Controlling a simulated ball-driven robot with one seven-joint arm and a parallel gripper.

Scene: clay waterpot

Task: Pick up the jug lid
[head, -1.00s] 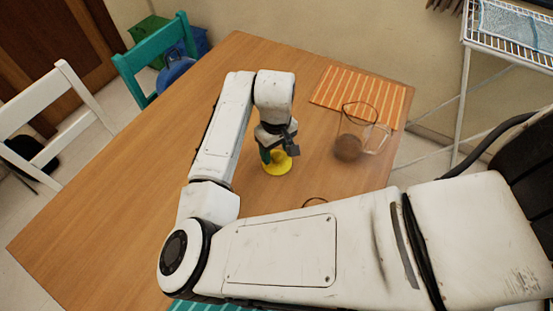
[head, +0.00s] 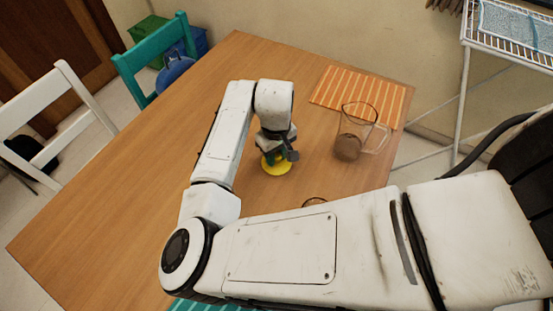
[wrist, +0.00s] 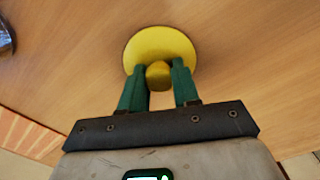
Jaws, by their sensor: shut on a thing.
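The jug lid (head: 280,168) is a round yellow disc with a knob on top. It is at the table's middle, under my gripper (head: 273,156). In the wrist view the yellow lid (wrist: 160,45) lies flat at the top centre, and its knob sits between the green fingertips of my gripper (wrist: 158,75). The fingers are shut on the knob. I cannot tell whether the lid's underside touches the table. A clear glass jug (head: 362,124) with a handle and something brown at its bottom stands to the right of the lid.
The wooden table (head: 140,200) is mostly clear on the left. An orange striped mat (head: 340,88) lies at the back right, behind the jug. A teal chair (head: 150,60) and a white chair (head: 60,110) stand along the left edge. A white wire rack (head: 510,35) is at the far right.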

